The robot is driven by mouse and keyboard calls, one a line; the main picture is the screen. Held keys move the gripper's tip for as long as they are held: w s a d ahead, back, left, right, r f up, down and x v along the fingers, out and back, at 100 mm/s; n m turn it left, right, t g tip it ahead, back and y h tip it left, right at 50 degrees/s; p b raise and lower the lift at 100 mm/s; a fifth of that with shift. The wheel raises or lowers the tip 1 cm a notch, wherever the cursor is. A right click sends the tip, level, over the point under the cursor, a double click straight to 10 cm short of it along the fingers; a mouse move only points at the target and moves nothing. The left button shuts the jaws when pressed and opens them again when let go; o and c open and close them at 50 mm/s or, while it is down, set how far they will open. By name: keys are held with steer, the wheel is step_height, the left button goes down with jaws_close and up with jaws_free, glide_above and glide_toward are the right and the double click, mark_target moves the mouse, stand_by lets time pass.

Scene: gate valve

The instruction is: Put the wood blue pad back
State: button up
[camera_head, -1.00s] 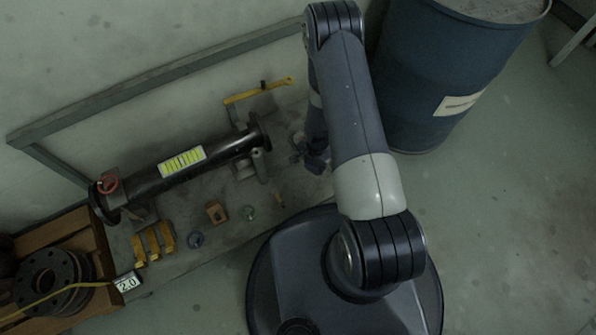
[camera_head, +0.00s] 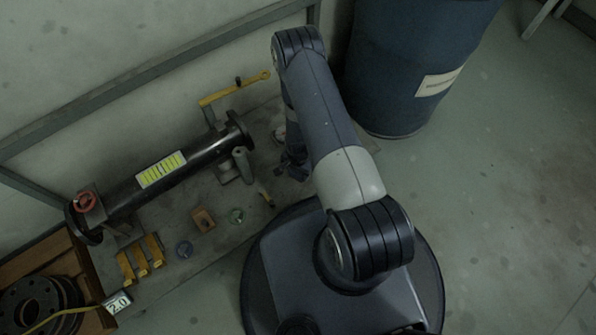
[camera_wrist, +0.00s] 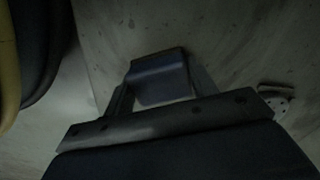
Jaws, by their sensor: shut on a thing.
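The blue pad (camera_wrist: 160,78) is a dark blue-grey block between the two fingers of my gripper (camera_wrist: 160,90) in the wrist view. The fingers are shut on its two sides. In the head view my gripper (camera_head: 291,168) is low beside my forearm, right of the pipe's flanged end and near the right part of the grey bench top (camera_head: 222,243). My arm partly hides it, and I cannot make out the pad there. I cannot tell whether the pad touches the surface below.
A black pipe (camera_head: 120,199) with a yellow lever (camera_head: 235,88) lies along the bench. Yellow blocks (camera_head: 140,260), a wooden block (camera_head: 203,220), a blue ring (camera_head: 184,249) and a green ring (camera_head: 236,215) lie in front. A crate (camera_head: 30,262) is left; a blue drum (camera_head: 400,60) stands right.

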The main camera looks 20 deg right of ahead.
steer(key=shift+f, duration=0.2)
steer(key=o, duration=0.9)
steer(key=shift+r, duration=0.2)
step_height(320, 180, up, 12)
steer(key=p, duration=0.4)
